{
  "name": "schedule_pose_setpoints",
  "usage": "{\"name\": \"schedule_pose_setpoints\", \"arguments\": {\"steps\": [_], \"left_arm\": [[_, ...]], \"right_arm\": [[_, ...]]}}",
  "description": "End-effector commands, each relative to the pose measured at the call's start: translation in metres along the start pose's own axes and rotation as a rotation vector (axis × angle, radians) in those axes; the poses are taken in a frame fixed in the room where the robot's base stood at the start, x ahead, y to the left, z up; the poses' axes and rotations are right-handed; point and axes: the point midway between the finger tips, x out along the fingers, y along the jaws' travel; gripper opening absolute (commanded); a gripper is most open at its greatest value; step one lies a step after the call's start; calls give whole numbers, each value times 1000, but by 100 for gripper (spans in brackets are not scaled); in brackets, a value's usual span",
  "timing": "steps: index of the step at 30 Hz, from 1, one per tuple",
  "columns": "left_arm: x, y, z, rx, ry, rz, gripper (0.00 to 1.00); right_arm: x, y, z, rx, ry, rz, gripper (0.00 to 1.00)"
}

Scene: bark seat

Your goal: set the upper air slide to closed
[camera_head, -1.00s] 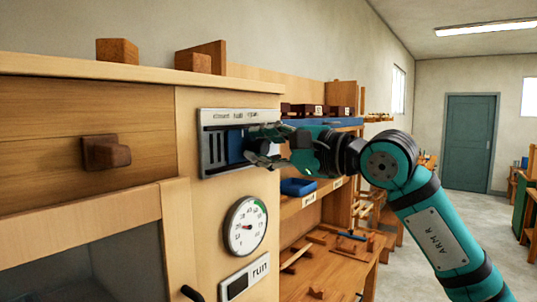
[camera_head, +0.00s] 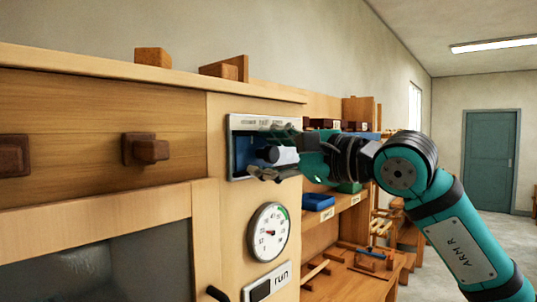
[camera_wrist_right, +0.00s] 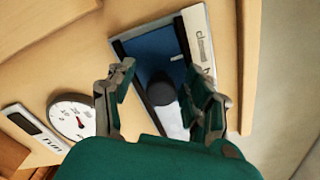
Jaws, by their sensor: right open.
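The upper air slide is a blue plate (camera_head: 243,152) in a pale metal frame (camera_head: 231,128) on the wooden front. Its blue face also shows in the right wrist view (camera_wrist_right: 145,52), at the end of the frame by the label "closed" (camera_wrist_right: 200,42). A dark round knob (camera_wrist_right: 162,93) stands out from the plate. My right gripper (camera_head: 268,150) is open at the slide. In the right wrist view its fingers (camera_wrist_right: 160,75) are apart, one on each side of the knob. Whether they touch it I cannot tell. The other end of the frame is partly hidden by my gripper.
A round gauge (camera_head: 268,232) and a "run" plate (camera_head: 266,284) sit below the slide. A wooden drawer knob (camera_head: 147,149) juts out to the left. Right of the panel are shelves with a blue tray (camera_head: 318,201) and a workbench. Open floor lies beyond.

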Motion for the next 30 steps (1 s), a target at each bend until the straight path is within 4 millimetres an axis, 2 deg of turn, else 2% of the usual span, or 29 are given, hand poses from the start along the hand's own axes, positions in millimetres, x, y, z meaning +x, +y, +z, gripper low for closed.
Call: {"name": "schedule_pose_setpoints", "arguments": {"steps": [5, 15, 19, 24, 30], "left_arm": [[0, 1, 2, -1, -3, 1, 66], [0, 1, 2, 0, -3, 1, 66], [0, 1, 2, 0, -3, 1, 66], [0, 1, 2, 0, -3, 1, 66], [0, 1, 2, 1, -3, 1, 66]], "right_arm": [[-12, -1, -1, -1, 1, -3, 52], [-82, 0, 0, -2, 2, -2, 52], [-103, 0, 0, -1, 2, 0, 52], [-117, 1, 2, -1, 0, 1, 52], [-120, 1, 2, -1, -1, 1, 52]]}}
